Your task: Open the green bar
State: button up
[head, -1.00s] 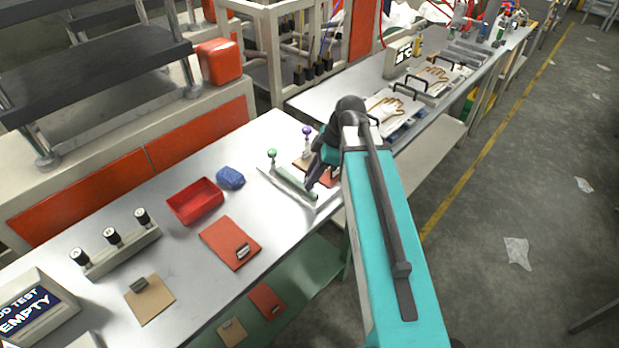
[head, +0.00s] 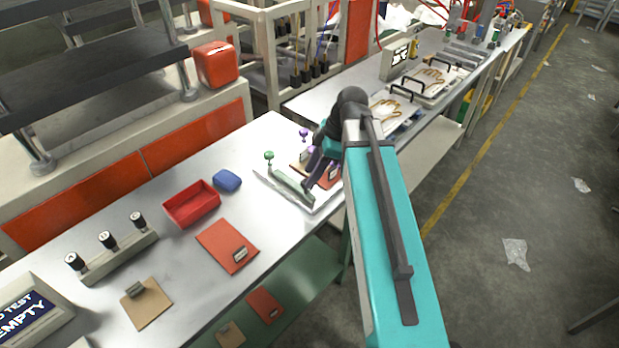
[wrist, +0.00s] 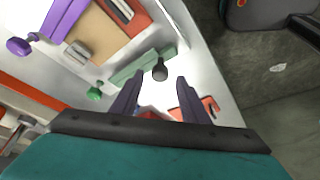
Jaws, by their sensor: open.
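The green bar (head: 289,184) lies on a pale plate on the metal table in the head view, with a round green knob (head: 269,156) at its far left end. In the wrist view the green bar (wrist: 143,67) runs slantwise ahead of my gripper, with its green knob (wrist: 95,93) at left. A dark round knob (wrist: 160,70) shows between and just beyond my fingertips. My gripper (wrist: 158,83) is open, and nothing is seen clamped in it.
A purple bar (wrist: 64,16) with a purple knob (wrist: 18,46) is beside the green one. A clipboard lies between them. On the table are a blue lump (head: 227,181), a red tray (head: 176,219) and a red clipboard (head: 218,238). Floor is open to the right.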

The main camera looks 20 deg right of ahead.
jog(key=b+v, duration=0.2)
jog(key=v, duration=0.9)
jog(key=shift+s, duration=0.1)
dwell(0.6)
